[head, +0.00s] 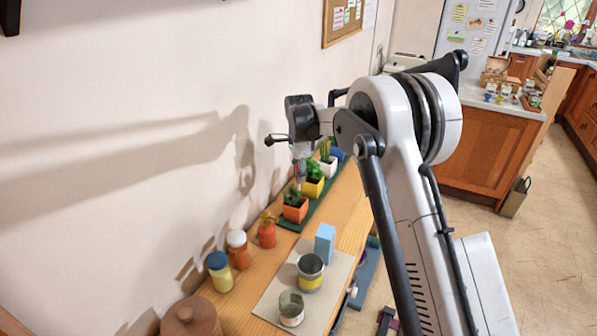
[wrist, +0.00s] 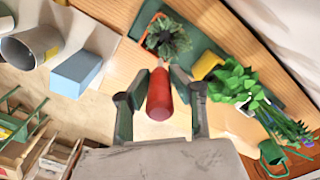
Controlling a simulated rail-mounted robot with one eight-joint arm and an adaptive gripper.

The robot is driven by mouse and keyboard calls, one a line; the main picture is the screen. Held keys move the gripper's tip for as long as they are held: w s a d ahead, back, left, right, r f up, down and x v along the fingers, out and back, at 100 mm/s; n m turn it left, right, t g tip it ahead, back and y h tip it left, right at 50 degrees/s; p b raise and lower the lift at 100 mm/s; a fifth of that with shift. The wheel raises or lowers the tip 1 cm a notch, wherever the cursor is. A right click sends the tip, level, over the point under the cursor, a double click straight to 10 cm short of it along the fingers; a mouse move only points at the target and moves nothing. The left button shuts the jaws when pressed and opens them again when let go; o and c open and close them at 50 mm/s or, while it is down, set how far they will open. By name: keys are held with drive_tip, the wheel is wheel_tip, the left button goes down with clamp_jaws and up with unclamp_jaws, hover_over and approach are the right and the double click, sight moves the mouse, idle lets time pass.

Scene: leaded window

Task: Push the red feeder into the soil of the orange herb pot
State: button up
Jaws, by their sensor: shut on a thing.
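My gripper (wrist: 160,82) is shut on the red feeder (wrist: 160,98), which sits between its two fingers in the wrist view. The orange herb pot (head: 295,211) stands on a green strip along the wall side of the wooden counter, with a leafy green plant in it. In the wrist view the pot's orange rim (wrist: 146,22) shows at the top, partly hidden by its plant (wrist: 169,38). In the head view my gripper (head: 297,180) is above the orange pot, and the feeder is mostly too small to make out. The feeder's tip against the soil cannot be seen clearly.
A yellow pot (head: 313,188) and a white pot (head: 329,167) with plants stand behind the orange one. Jars, including one with a white lid (head: 237,249), line the wall. A light blue box (head: 325,243) and a can (head: 310,272) stand on a pale mat (head: 268,303).

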sight(299, 189)
drive_tip(key=shift+s+a+f, duration=0.1)
drive_tip(key=shift+s, duration=0.2)
drive_tip(key=shift+w, duration=0.1)
drive_tip(key=shift+f+b, duration=0.1)
drive_tip(key=shift+b, duration=0.2)
drive_tip(key=shift+f+b, duration=2.1)
drive_tip(key=shift+f, duration=0.75)
drive_tip(key=shift+b, duration=0.9)
drive_tip(key=shift+f+b, duration=1.35)
drive_tip(key=shift+f, duration=0.5)
